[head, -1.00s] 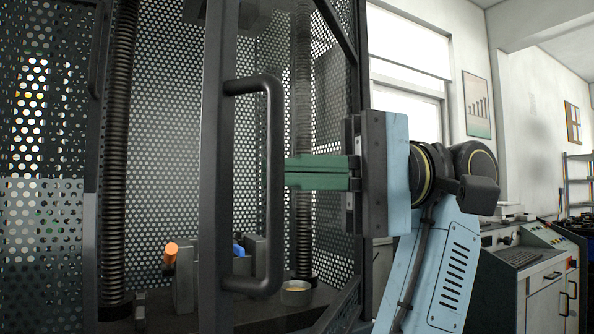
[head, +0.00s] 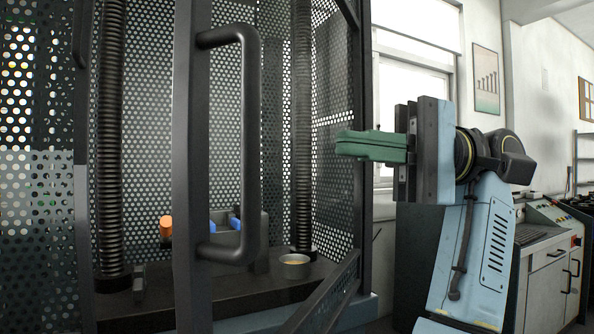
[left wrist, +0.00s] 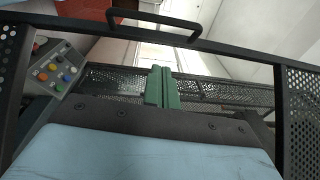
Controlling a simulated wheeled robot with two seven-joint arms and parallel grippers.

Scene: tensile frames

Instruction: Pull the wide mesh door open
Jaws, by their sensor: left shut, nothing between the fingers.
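The wide mesh door's dark frame post (head: 189,150) stands left of centre in the head view, with a black bar handle (head: 250,140) on it. The lower rail (head: 322,292) slants, so the door looks partly open. The handle also shows at the top of the left wrist view (left wrist: 155,20). My left gripper (head: 342,145), with green fingers, is right of the handle and apart from it, pointing left. Its fingers (left wrist: 162,72) are shut and empty. I cannot tell its depth from the mesh. My right gripper is not in view.
Inside the frame are dark ribbed columns (head: 110,150), an orange-capped item (head: 166,227), blue parts (head: 234,222) and a small round dish (head: 294,261). A button panel (left wrist: 55,70) shows in the left wrist view. A grey cabinet (head: 548,280) stands at right.

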